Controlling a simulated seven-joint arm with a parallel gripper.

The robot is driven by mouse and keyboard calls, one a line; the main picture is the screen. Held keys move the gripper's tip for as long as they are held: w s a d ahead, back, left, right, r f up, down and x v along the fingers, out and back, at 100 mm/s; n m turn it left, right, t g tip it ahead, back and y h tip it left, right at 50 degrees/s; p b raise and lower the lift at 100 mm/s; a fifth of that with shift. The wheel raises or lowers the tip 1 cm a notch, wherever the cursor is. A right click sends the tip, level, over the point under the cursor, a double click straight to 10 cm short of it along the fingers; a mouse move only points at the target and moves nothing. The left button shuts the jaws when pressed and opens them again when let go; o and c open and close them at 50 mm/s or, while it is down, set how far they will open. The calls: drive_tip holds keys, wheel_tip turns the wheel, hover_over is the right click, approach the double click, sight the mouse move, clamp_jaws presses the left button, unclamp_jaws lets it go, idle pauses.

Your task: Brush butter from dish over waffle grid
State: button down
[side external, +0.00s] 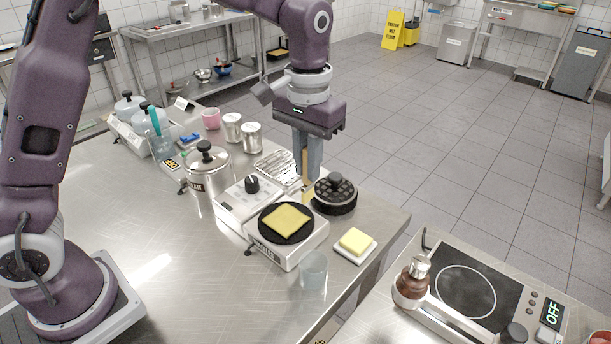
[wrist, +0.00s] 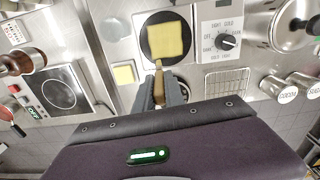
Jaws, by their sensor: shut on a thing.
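My gripper (side external: 308,174) is shut on a brush with a wooden handle (wrist: 159,84), pointing down behind the waffle maker. The waffle maker's white base (side external: 290,250) carries a black plate (side external: 268,236) with a yellow square (side external: 287,220) lying on it. Its black lid (side external: 336,194), with a grid-like face, sits open to the right of my gripper. A small white dish with a yellow butter block (side external: 355,240) stands right of the base; it also shows in the wrist view (wrist: 124,74). The brush tip in the wrist view is near the plate's lower edge; contact cannot be told.
A control box with a black dial (side external: 252,184) adjoins the plate on the left. A clear glass (side external: 313,270) stands at the front of the waffle maker. A lidded pot (side external: 207,165), canisters (side external: 251,137) and a wire rack (side external: 275,166) are behind. The left front steel counter is clear.

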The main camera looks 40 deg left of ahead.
drive_tip(key=shift+r, duration=2.5)
